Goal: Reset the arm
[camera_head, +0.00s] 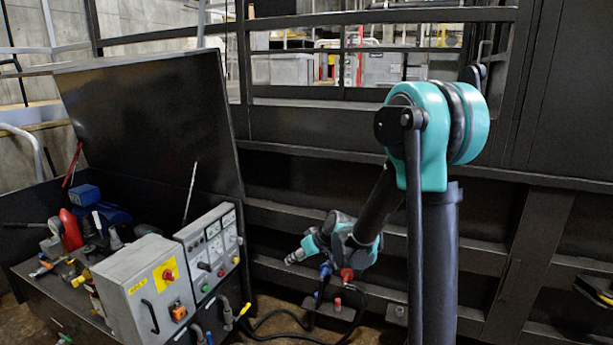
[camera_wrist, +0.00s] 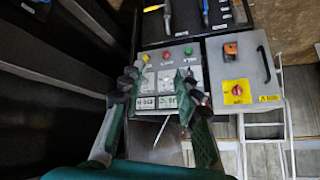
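My arm (camera_head: 436,140) stands upright at the right of the head view, with a teal joint on top. It folds down and left to a teal wrist in front of the dark machine frame. My gripper (camera_head: 295,257) is small there and points left toward the control boxes. In the wrist view my gripper (camera_wrist: 156,88) has its two fingers spread apart with nothing held between them. A grey control panel (camera_wrist: 157,62) with buttons and meters shows behind and between the fingers. I see no contact with it.
An open dark chest (camera_head: 150,110) on the left holds loose tools. At its front are a grey switch box (camera_head: 130,275) with a red knob on yellow and the meter panel (camera_head: 210,240). Black cables (camera_head: 290,312) run below my wrist. A dark metal frame (camera_head: 310,130) stands behind.

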